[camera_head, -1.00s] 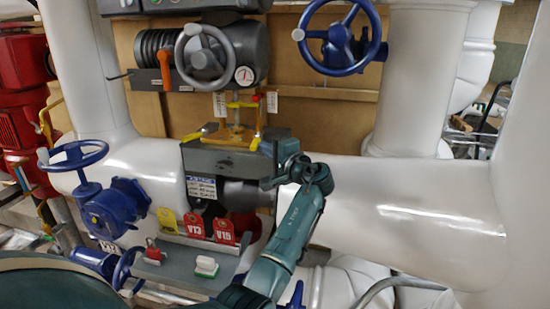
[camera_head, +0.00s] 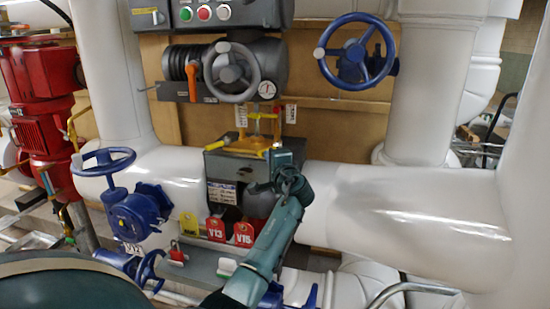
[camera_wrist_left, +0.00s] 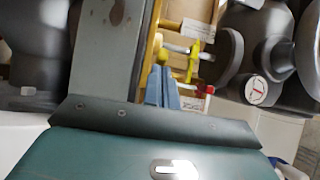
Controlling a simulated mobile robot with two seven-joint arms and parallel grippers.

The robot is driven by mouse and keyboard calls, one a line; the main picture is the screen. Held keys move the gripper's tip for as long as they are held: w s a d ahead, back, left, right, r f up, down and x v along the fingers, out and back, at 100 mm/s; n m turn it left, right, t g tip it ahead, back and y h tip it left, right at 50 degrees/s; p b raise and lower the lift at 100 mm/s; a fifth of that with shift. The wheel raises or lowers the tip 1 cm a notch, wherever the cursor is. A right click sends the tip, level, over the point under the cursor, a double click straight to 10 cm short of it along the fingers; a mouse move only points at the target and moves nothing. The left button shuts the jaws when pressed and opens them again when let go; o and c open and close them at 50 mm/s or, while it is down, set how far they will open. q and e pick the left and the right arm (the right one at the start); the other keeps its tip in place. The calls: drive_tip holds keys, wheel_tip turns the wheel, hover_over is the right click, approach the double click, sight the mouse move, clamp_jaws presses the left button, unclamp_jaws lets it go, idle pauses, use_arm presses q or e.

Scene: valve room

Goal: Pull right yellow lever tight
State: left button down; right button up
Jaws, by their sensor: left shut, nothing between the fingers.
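The yellow lever assembly (camera_head: 262,124) stands on top of a grey box (camera_head: 222,168) in the middle of the head view. Its right yellow lever (camera_head: 276,125) rises at the box's right side, just above my left gripper (camera_head: 273,151). My left arm reaches up from the bottom, and its wrist covers the box's right side. In the left wrist view my left gripper (camera_wrist_left: 163,88) shows two blue-grey fingers, shut and empty, beside yellow bars (camera_wrist_left: 150,42) and a yellow part (camera_wrist_left: 193,60). I cannot tell whether they touch. My right gripper is not in view.
A grey handwheel (camera_head: 231,72) and gauge are above the box. Blue handwheels (camera_head: 355,50) are at the upper right and left (camera_head: 103,161). Red and yellow tags (camera_head: 216,229) hang below. A thick white pipe (camera_head: 410,205) fills the right.

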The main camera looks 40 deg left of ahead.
use_arm(q)
drive_tip(key=shift+s+a+r, duration=0.1)
drive_tip(key=shift+s+a, duration=0.1)
drive_tip(key=shift+a, duration=0.2)
idle(0.4)
drive_tip(key=shift+s, duration=0.1)
